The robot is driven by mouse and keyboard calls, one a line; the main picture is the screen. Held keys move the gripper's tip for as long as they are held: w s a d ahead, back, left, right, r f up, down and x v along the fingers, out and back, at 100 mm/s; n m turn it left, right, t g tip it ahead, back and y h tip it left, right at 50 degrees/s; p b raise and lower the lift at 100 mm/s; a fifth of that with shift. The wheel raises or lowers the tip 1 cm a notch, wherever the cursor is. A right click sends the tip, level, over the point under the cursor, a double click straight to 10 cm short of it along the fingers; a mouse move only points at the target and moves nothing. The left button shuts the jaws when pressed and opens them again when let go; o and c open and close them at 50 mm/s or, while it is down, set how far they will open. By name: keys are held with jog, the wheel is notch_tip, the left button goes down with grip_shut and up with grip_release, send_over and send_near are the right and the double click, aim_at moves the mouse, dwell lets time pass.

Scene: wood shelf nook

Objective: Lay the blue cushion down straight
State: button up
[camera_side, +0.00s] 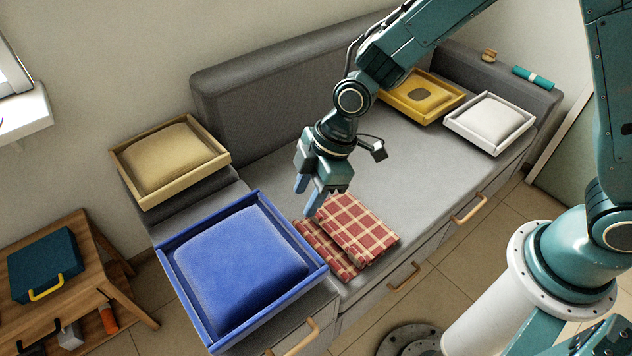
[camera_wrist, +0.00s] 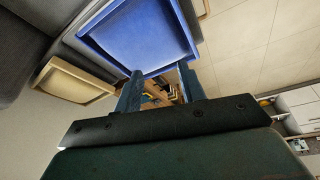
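The blue cushion (camera_side: 238,262) lies flat in a blue-rimmed tray (camera_side: 318,262) at the left end of the grey sofa. Its edges look roughly in line with the tray's sides in the side view. In the wrist view the cushion (camera_wrist: 140,35) shows beyond the fingertips, inside the tray rim (camera_wrist: 100,19). My gripper (camera_side: 306,198) points down above the sofa, to the right of the blue tray and close to a folded red checked cloth (camera_side: 358,230). Its fingers (camera_wrist: 160,73) are apart with nothing between them.
A tan cushion in a wooden tray (camera_side: 218,160) sits behind the blue tray. A yellow tray (camera_side: 437,110) and a white tray (camera_side: 455,127) stand at the sofa's far right. The middle of the seat (camera_side: 420,165) is clear. The sofa's backrest (camera_side: 265,95) rises behind my gripper.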

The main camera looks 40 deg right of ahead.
jog(key=s+a+f+n, duration=0.1)
jog(key=a+f, duration=0.2)
jog(key=f, duration=0.3)
jog(key=s+a+f+n+g, duration=0.1)
jog(key=s+a+f+n, duration=0.1)
jog(key=a+f, duration=0.2)
notch_tip(320, 180, down, 3)
jog(key=shift+f+n+g+y, duration=0.1)
jog(key=shift+n+g+y, duration=0.2)
jog(key=shift+y, duration=0.1)
send_over(273, 305)
jog(key=d, duration=0.3)
jog(key=shift+a+f, duration=0.15)
jog(key=shift+f, duration=1.8)
jog(key=shift+a+f, duration=0.1)
jog(key=shift+f, duration=1.85)
jog(key=shift+x, duration=2.6)
grip_shut()
